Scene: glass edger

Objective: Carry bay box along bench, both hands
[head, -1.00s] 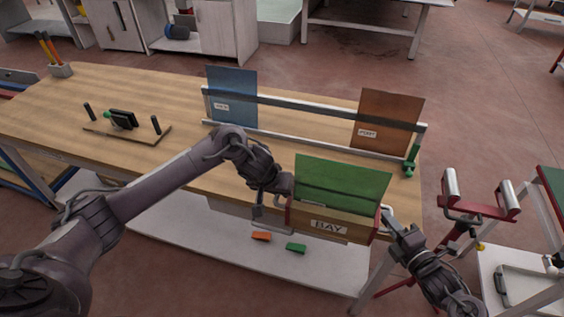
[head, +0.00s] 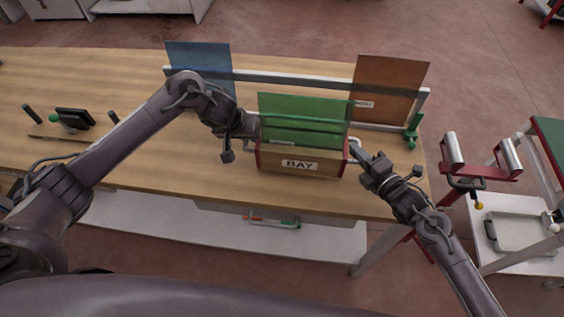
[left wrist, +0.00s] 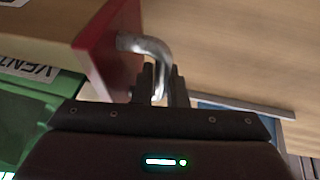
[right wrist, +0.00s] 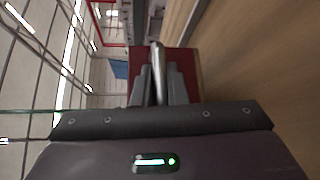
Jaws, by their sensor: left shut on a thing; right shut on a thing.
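The bay box (head: 300,163) is a wooden box with red ends, a "BAY" label and a green glass sheet (head: 305,122) standing in it. It is over the bench (head: 200,170) near the front edge; I cannot tell whether it touches the top. My left gripper (head: 250,128) is shut on the metal handle at its left end; that handle shows in the left wrist view (left wrist: 152,48). My right gripper (head: 358,152) is shut on the right end's handle, seen in the right wrist view (right wrist: 157,70).
Behind the box stands a rail rack (head: 290,80) with a blue sheet (head: 200,62) and a brown sheet (head: 390,85). A red roller stand (head: 480,170) is at the right. Bench room is clear left of the box.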

